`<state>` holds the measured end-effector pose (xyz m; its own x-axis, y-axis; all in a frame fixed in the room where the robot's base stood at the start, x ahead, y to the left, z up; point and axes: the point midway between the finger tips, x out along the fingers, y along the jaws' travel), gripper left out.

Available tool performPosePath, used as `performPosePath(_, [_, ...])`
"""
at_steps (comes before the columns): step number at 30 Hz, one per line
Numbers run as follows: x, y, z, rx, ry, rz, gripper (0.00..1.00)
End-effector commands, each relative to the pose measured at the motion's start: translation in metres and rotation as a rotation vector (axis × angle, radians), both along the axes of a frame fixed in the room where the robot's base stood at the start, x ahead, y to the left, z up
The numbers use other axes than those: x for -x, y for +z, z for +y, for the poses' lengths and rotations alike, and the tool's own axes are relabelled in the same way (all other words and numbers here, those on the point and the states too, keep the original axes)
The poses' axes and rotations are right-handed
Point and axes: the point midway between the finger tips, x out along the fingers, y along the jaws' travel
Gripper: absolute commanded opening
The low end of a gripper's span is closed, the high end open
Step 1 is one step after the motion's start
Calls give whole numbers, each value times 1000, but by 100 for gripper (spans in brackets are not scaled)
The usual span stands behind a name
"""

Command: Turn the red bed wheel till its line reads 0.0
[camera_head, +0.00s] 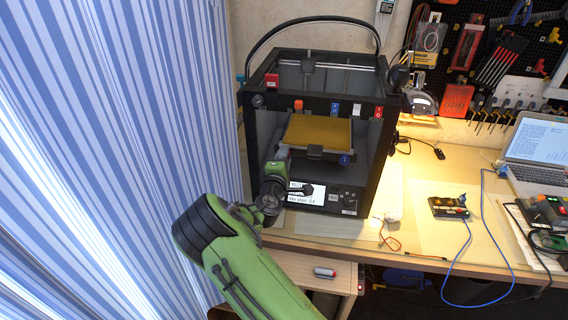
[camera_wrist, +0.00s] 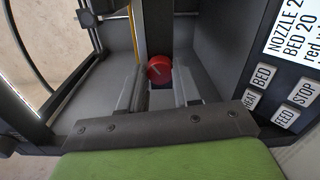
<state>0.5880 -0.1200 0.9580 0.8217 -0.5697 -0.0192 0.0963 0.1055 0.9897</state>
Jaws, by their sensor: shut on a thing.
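The red bed wheel (camera_wrist: 158,69) sits between my gripper's fingertips (camera_wrist: 160,88) in the wrist view, with a faint pale mark on its face. My gripper is shut on the wheel. In the head view my gripper (camera_head: 284,153) reaches into the printer under the left front of the bed (camera_head: 318,130), and the red wheel is hidden there. The printer's screen (camera_head: 305,190) has a wheel line at its bottom, partly behind my arm; its number is too small to read surely. The wrist view shows only the start of the screen's red line (camera_wrist: 300,45).
The black printer frame (camera_head: 247,140) stands close around my arm. A blue wheel (camera_head: 345,160) is at the bed's front right. Buttons (camera_wrist: 263,76) lie right of my gripper in the wrist view. A striped curtain (camera_head: 110,140) hangs at left; a laptop (camera_head: 537,145) is at right.

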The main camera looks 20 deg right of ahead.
Motion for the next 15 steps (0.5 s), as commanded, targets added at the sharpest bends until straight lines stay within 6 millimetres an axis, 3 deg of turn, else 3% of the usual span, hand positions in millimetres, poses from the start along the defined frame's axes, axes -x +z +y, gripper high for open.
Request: performPosePath(15, [0, -1, 0, -76, -1, -49, 2])
